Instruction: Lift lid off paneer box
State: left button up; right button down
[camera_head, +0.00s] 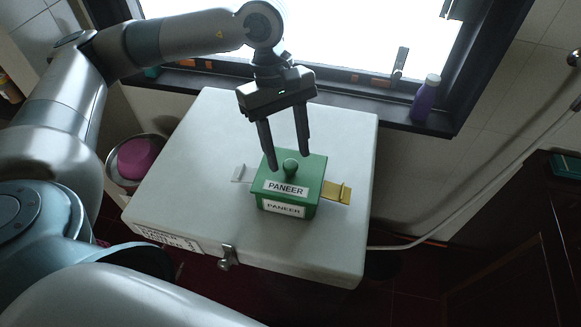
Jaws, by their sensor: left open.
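The green paneer box (284,208) stands on the white surface of a large chest (215,150). Its green lid (301,184) is on it, with a round green knob (291,168) on top. Both lid and box carry a white PANEER label. My left gripper (288,154) is open and empty, pointing down just above the lid. Its fingertips are near the knob, one at each side in the picture; I cannot tell whether they touch it. My right gripper is not in view.
A yellow piece (338,193) lies right of the box and a small white piece (240,174) lies left of it. A purple bottle (426,99) stands on the window sill. A bucket with a pink item (137,159) is left of the chest. The chest's near left top is clear.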

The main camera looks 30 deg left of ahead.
pick_arm(q)
jog(key=shift+x, duration=1.15)
jog(key=c, duration=1.2)
